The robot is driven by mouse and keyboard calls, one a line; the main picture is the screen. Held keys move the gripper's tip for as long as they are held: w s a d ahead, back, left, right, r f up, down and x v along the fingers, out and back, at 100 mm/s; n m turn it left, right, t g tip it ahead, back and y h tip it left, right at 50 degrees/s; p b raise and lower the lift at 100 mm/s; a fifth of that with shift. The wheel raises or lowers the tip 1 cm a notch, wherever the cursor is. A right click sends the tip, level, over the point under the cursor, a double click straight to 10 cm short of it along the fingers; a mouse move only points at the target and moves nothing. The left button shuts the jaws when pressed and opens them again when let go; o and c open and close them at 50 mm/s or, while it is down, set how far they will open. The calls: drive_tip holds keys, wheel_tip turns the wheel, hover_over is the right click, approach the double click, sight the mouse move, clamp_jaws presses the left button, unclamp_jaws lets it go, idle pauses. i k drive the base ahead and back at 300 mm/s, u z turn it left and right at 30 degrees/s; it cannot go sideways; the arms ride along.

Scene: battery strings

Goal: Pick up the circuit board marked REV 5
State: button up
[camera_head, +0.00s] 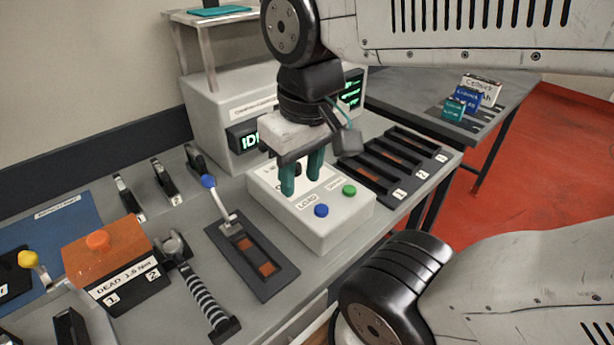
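No circuit board with a readable REV 5 mark shows in the head view. A flat teal piece (220,11) lies on the raised shelf at the top left; I cannot tell whether it is a board, and no marking on it is readable. My gripper (302,188) points down with its two teal fingers apart and nothing visible between them. It is over or just in front of the white box (331,222) labelled LOAD, with blue and green buttons. The fingers hide part of that box's top face.
A grey machine (215,105) with a green display stands behind the gripper. A lever fixture (252,262), an orange-topped box (108,255) marked DEAD and a ribbed handle (205,297) crowd the left. Numbered slots (385,165) lie right. Labelled boxes (468,100) stand on a farther table.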

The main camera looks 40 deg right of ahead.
sight(128, 198)
drive_tip(key=k, duration=1.25)
drive_tip(key=u, duration=0.85)
drive_tip(key=i, duration=1.45)
drive_tip(key=z, duration=0.85)
